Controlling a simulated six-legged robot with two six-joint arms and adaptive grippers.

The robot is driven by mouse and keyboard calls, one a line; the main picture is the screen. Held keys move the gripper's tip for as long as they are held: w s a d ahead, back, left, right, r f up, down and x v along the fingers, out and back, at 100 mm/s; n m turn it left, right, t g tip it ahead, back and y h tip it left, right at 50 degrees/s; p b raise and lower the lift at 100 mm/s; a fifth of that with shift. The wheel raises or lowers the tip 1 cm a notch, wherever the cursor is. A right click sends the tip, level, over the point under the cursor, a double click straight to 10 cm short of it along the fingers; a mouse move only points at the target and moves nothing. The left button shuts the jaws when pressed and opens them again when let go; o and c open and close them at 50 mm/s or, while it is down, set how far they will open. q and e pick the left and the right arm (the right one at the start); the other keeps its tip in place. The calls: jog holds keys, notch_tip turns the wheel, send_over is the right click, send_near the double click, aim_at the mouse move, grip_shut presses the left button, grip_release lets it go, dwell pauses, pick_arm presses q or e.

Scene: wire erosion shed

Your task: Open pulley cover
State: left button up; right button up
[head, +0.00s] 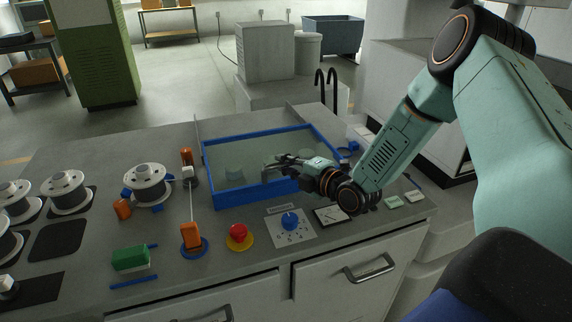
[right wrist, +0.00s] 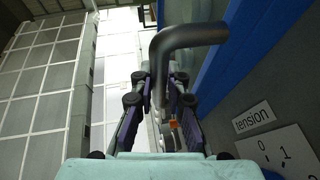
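The pulley cover (head: 235,152) is a clear panel in a blue frame, lying flat and apparently closed on the bench. A grey bent bar handle (head: 265,175) stands at its front part; it shows large in the right wrist view (right wrist: 190,37). My right gripper (head: 282,163) reaches in from the right, low over the front of the cover. In the right wrist view its fingers (right wrist: 160,85) are drawn in close on both sides of the handle's bar and look shut on it. The fingertips partly hide the bar. My left gripper is not in view.
A red stop button (head: 239,232) and a blue tension dial (head: 290,221) sit in front of the cover. Wire spools (head: 148,184) and an orange-ended guide post (head: 192,236) stand to the left. A green block (head: 130,258) lies at the front left.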

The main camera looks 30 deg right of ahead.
jog(key=shift+d, duration=0.1)
grip_shut()
jog(key=shift+w, duration=0.15)
